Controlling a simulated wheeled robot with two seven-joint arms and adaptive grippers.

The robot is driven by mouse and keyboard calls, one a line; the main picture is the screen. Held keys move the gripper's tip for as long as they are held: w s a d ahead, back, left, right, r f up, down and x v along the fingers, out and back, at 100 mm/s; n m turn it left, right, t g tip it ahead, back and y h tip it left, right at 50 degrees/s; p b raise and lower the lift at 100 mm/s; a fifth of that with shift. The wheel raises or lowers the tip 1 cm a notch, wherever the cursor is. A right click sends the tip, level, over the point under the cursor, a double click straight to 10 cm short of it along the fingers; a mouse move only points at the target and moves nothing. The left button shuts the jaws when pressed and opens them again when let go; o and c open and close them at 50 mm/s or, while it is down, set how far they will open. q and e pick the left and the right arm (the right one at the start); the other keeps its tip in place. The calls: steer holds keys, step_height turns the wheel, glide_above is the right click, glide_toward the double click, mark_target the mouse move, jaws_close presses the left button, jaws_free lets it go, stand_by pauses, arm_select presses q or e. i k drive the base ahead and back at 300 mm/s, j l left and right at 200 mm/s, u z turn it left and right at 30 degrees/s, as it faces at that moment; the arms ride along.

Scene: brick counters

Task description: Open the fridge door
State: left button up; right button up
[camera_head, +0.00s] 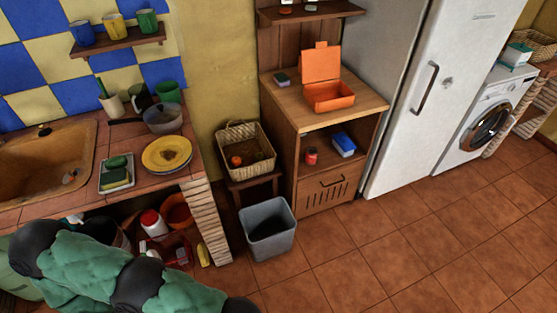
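The tall white fridge (385,45) stands at the back, right of the wooden cabinet. Its white door (462,75) faces the open floor and looks shut. A dark vertical handle (424,89) is on the left part of the door. The top of the fridge is cut off by the frame. A green arm of mine with dark joints crosses the lower left corner, far from the fridge. Neither of my grippers is in view.
A washing machine (492,122) stands right of the fridge. A wooden cabinet (290,95) with an open orange box (330,96) on top stands left of it. A grey bin (268,228) is on the floor. The tiled floor (430,240) before the fridge is clear.

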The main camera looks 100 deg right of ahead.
mark_target(458, 45)
steer(key=z, duration=4.45)
steer(key=i+u, duration=0.1)
steer(key=i, duration=1.25)
